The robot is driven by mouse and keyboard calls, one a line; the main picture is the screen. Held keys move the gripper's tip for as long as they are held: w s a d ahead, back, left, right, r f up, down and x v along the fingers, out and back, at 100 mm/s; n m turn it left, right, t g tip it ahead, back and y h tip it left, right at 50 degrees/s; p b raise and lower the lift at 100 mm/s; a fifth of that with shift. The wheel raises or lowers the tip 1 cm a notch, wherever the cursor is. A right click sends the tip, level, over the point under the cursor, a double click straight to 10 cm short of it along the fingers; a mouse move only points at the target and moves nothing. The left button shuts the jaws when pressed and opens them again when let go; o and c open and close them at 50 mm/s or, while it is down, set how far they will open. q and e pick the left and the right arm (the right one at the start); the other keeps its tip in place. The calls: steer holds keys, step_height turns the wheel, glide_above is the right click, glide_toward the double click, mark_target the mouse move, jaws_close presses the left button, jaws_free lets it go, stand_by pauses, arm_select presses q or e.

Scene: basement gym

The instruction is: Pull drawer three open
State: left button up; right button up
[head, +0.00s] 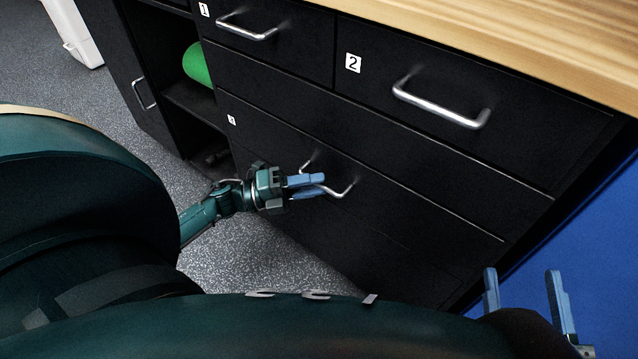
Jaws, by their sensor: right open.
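A black cabinet holds white-labelled drawers. Drawer 1 (285,40) and drawer 2 (450,75) are in the top row and look shut. Lower down, a wide drawer (400,210) carries a small label (231,120) whose digit is too small to read surely. Its front looks flush with the cabinet. It has a silver bar handle (343,191). My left gripper (318,184) is at this handle, its blue fingers close together and overlapping the bar in the picture. I cannot tell whether they grip it. My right gripper (525,285) is open and empty at the lower right.
A wooden top (520,40) overhangs the drawers. Left of them is an open shelf with a green rolled object (197,64) and a cupboard door with a handle (143,94). A blue surface (590,240) lies at the right. Grey speckled floor (250,255) is clear before the cabinet.

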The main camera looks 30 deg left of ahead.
arm_select(q)
steer(key=shift+x, duration=0.8)
steer(key=shift+c, duration=0.3)
jaws_close()
